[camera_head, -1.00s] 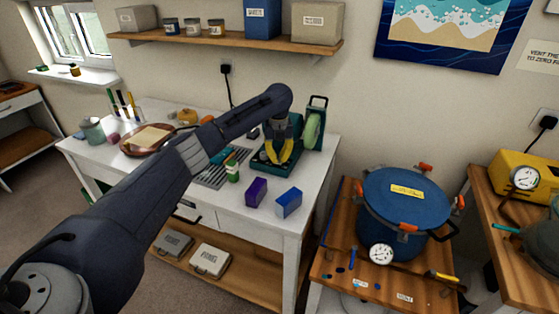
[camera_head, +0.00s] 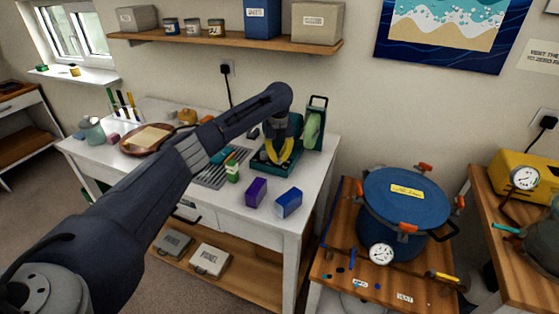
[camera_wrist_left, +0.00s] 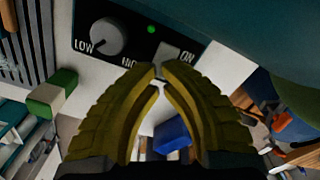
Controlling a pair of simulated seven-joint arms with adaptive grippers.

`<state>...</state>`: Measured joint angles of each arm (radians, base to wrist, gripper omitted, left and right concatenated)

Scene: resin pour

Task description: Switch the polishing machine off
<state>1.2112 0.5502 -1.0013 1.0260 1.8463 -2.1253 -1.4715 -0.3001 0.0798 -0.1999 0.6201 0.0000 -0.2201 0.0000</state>
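The polishing machine (camera_head: 313,124) is dark green with a pale green wheel and stands at the right back of the white workbench. The left wrist view shows its black control panel (camera_wrist_left: 68,33) close up, with a grey knob (camera_wrist_left: 108,36) beside the word LOW, a lit green lamp (camera_wrist_left: 151,29) and a pale switch (camera_wrist_left: 168,52) next to the word ON. My left gripper (camera_head: 276,161) has yellow fingers and points down over the machine's base. In the wrist view its fingertips (camera_wrist_left: 161,70) nearly meet, with nothing between them, just below the switch. They partly cover the panel's lettering. My right gripper is not in view.
A blue pressure pot (camera_head: 403,200) is on the wooden table to the right. A shelf (camera_head: 230,41) hangs above the bench.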

